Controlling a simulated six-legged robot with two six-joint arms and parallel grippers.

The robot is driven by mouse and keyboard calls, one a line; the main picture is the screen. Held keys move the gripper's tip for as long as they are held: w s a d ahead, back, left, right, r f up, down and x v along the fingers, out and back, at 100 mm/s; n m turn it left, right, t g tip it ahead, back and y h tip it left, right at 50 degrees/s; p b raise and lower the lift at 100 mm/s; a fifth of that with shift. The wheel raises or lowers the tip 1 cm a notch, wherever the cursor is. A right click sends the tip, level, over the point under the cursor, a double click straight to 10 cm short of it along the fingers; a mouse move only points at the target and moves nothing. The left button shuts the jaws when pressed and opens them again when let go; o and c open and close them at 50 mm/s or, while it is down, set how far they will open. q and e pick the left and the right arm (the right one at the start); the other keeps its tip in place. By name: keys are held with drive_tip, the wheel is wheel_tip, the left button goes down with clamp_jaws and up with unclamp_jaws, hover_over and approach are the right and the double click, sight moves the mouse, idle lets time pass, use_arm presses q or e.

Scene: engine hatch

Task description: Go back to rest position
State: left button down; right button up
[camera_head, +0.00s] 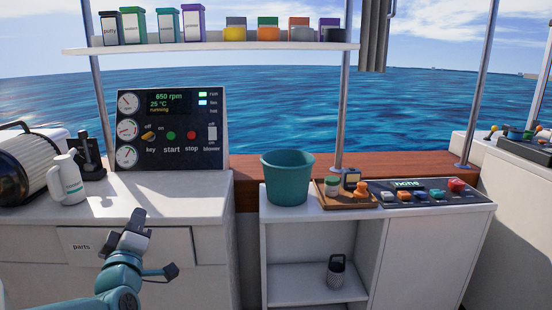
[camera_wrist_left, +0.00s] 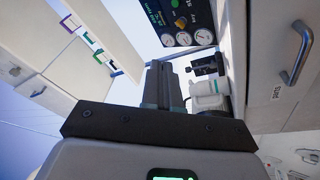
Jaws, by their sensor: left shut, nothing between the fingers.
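My left gripper (camera_head: 132,219) is in front of the parts drawer at the lower left of the head view. It is shut and empty, with its fingers pointing up. In the left wrist view its dark fingers (camera_wrist_left: 163,86) are together with nothing between them. The parts drawer (camera_head: 170,245) is closed behind the gripper. My right gripper is in neither view.
The control panel (camera_head: 170,128) reads 650 rpm, running. A white bottle (camera_head: 67,179) stands on the left counter (camera_head: 200,205). A teal bucket (camera_head: 287,178) and a tray (camera_head: 345,198) stand on the right cabinet. A shelf (camera_head: 210,46) with several containers hangs above.

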use_arm(q)
drive_tip(key=d+f+m+g+h, duration=0.1)
drive_tip(key=d+f+g, duration=0.1)
drive_tip(key=f, duration=0.7)
drive_tip(key=d+f+m+g+h, duration=0.1)
drive_tip(key=d+f+g, duration=0.1)
drive_tip(key=f, duration=0.6)
drive_tip(key=s+d+f+m+g+h, duration=0.1)
drive_tip(key=s+d+f+g, duration=0.2)
drive_tip(key=s+f, duration=0.45)
drive_tip(key=s+d+f+m+g+h, duration=0.2)
drive_tip(key=s+d+f+g, duration=0.15)
drive_tip(key=f, duration=0.75)
drive_tip(key=s+d+f+m+g+h, duration=0.1)
drive_tip(key=s+d+f+g, duration=0.2)
drive_tip(key=s+f, duration=0.55)
drive_tip(key=s+d+f+m+g+h, duration=0.1)
drive_tip(key=s+d+f+m+g, duration=0.15)
drive_tip(key=s, duration=0.45)
drive_tip(key=s+d+f+m+g+h, duration=0.1)
drive_tip(key=s+d+f+m+g, duration=0.15)
drive_tip(key=s, duration=0.45)
wheel_tip(320, 180, up, 26)
drive_tip(key=g+p, duration=0.1)
drive_tip(key=p, duration=2.5)
drive_tip(key=shift+s+a+f, duration=0.25)
drive_tip(key=shift+a, duration=0.1)
drive_tip(key=shift+a, duration=0.1)
